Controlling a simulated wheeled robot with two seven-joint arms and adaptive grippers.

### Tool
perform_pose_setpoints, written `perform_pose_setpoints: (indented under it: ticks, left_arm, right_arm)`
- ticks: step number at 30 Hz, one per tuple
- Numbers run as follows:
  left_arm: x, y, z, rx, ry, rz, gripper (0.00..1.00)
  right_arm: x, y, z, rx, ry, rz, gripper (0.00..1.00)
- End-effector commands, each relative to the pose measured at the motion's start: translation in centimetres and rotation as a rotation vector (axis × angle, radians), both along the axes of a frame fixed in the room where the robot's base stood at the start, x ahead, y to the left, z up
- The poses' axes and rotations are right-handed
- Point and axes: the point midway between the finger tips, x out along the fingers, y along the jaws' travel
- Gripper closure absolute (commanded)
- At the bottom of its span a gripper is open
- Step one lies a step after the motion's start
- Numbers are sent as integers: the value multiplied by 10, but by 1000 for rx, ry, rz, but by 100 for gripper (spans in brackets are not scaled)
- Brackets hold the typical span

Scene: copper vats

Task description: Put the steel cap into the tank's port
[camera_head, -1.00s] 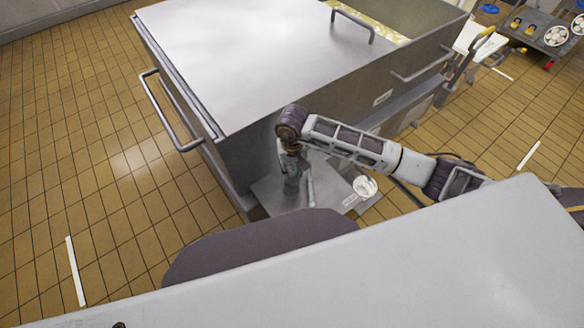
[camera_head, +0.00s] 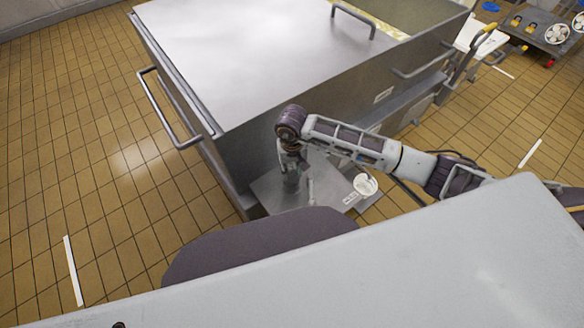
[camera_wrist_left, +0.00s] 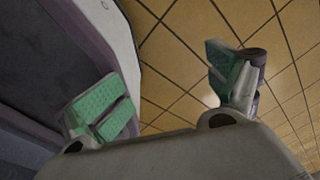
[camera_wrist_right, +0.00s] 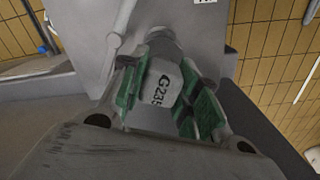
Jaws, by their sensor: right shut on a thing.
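The big steel tank (camera_head: 310,105) fills the upper middle of the head view. My right gripper (camera_head: 291,178) points down beside its near wall, above a low steel plate (camera_head: 268,193). In the right wrist view, my right gripper (camera_wrist_right: 172,97) is shut, its green pads on either side of the pale grey steel cap (camera_wrist_right: 161,80), which bears dark lettering. A round metal end (camera_wrist_right: 161,42) shows just beyond the cap; I cannot tell whether it is the port or whether they touch. My left gripper (camera_wrist_left: 165,95) is open and empty above floor tiles.
A thin upright pipe (camera_head: 311,191) stands close beside the right gripper, and shows in the right wrist view (camera_wrist_right: 121,25). A white round cup-like part (camera_head: 365,184) sits at the plate's right. A handle (camera_head: 165,110) juts from the tank's left.

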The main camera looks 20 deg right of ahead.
Motion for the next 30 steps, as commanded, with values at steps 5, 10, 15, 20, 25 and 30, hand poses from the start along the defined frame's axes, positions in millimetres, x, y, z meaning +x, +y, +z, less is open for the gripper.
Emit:
perform_pose_setpoints:
  ticks: [5, 10, 15, 20, 25, 30]
  left_arm:
    - [-1, 4, -4, 5, 2, 0, 26]
    - [-2, 3, -7, 3, 3, 0, 26]
    - [-3, 1, -9, 1, 5, -1, 26]
    - [-3, 0, -12, 0, 5, -1, 26]
    - [-4, 0, -15, 0, 6, -1, 26]
    - [-4, 0, -18, 1, 7, -1, 26]
  right_arm:
    - [1, 0, -4, 0, -1, 0, 97]
    - [1, 0, -7, 0, -2, 0, 97]
    - [1, 0, -9, 0, -2, 0, 97]
    - [1, 0, -12, 0, -2, 0, 97]
    - [1, 0, -15, 0, -2, 0, 97]
    - [1, 0, -18, 0, -1, 0, 97]
